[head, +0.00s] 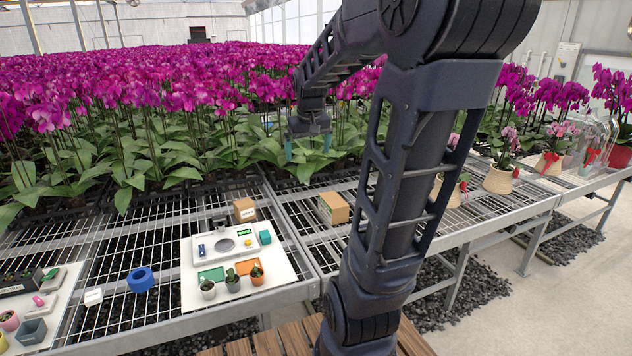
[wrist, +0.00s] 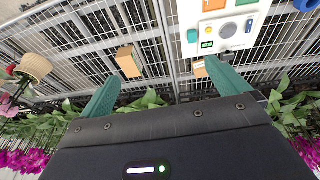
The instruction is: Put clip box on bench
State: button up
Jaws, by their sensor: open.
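Two small brown cardboard boxes are on the wire-mesh bench (head: 136,230). One box (head: 244,210) sits just behind the white board and has a label too small to read. The other box (head: 333,208) sits further right, also labelled. I cannot tell which is the clip box. Both show in the wrist view, the right-hand one as the box (wrist: 128,62) near the left finger and the other as the box (wrist: 199,68) near the right fingertip. My gripper (head: 308,147) is open and empty, above the leaves behind the boxes; its teal fingers (wrist: 160,70) are wide apart.
A white board (head: 202,295) holds a scale, small trays and several small potted plants. A blue ring (head: 140,280) and a white block (head: 93,297) lie left of it. Dense orchids (head: 150,100) fill the back. Potted orchids (head: 500,178) stand right. Bare mesh surrounds the right-hand box.

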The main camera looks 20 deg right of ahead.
jog(key=s+a+f, duration=0.1)
jog(key=s+a, duration=0.1)
jog(key=s, duration=0.6)
jog(key=s+a+f+t, duration=0.1)
jog(key=s+a, duration=0.2)
jog(key=s, duration=0.6)
jog(key=shift+s+y, duration=0.2)
jog(key=shift+y, duration=0.2)
